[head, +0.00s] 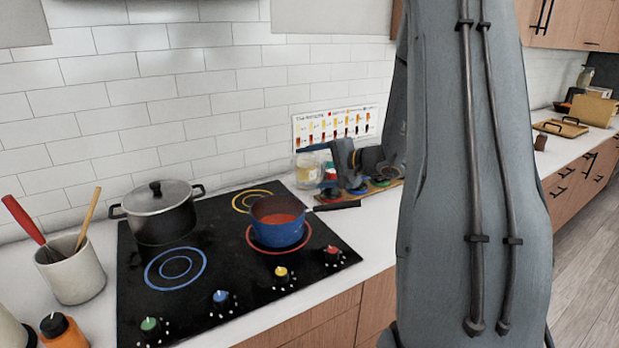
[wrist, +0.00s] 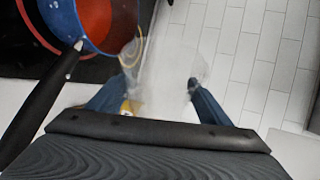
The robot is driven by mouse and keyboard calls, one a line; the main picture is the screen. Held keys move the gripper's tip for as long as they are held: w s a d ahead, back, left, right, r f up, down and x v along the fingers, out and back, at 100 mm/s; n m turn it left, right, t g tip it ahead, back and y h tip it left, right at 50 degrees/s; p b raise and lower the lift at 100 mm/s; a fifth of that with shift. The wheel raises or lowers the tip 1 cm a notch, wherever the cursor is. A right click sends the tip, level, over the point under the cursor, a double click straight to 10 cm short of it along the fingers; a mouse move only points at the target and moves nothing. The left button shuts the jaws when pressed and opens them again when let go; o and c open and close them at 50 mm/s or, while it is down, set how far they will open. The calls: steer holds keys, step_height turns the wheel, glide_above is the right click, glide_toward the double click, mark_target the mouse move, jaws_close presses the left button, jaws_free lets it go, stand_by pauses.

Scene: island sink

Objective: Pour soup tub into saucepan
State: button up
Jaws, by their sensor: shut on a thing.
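The blue saucepan (head: 278,221) sits on the red-ringed burner, with its dark handle pointing right. Its inside looks red-orange, and I cannot tell whether that is soup or lining. It also shows at the upper left of the wrist view (wrist: 75,25). My gripper (wrist: 162,85) is shut on a clear, see-through tub (wrist: 168,62), its blue fingers on either side. The tub is beside the saucepan, apart from it. In the head view a clear tub (head: 308,170) shows behind the saucepan, near my wrist; its contents and exact tilt are unclear.
A lidded pot (head: 158,212) stands at the back left of the black cooktop (head: 225,285). Colored knobs line the front. A utensil crock (head: 75,270) stands at left. A board with colored items (head: 385,185) and a chart (head: 335,125) are by the wall. My arm hides the right.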

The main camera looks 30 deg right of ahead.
steer(key=shift+s+a+r+n+t+b, duration=0.25)
steer(key=shift+n+t+b, duration=0.3)
steer(key=shift+b, duration=0.4)
steer(key=n+t+b, duration=0.1)
steer(key=b, duration=0.6)
steer(key=s+a+r+n+t+b, duration=0.1)
steer(key=n+b, duration=0.1)
steer(key=b, duration=0.5)
steer(key=shift+s+a+r+n+h, duration=0.2)
steer(key=shift+s+r+n+h, duration=0.1)
steer(key=shift+h, duration=0.1)
steer(key=shift+b, duration=0.4)
steer(key=shift+s+a+r+n+t+b, duration=0.2)
steer(key=shift+r+n+t+b, duration=0.1)
steer(key=shift+b, duration=0.3)
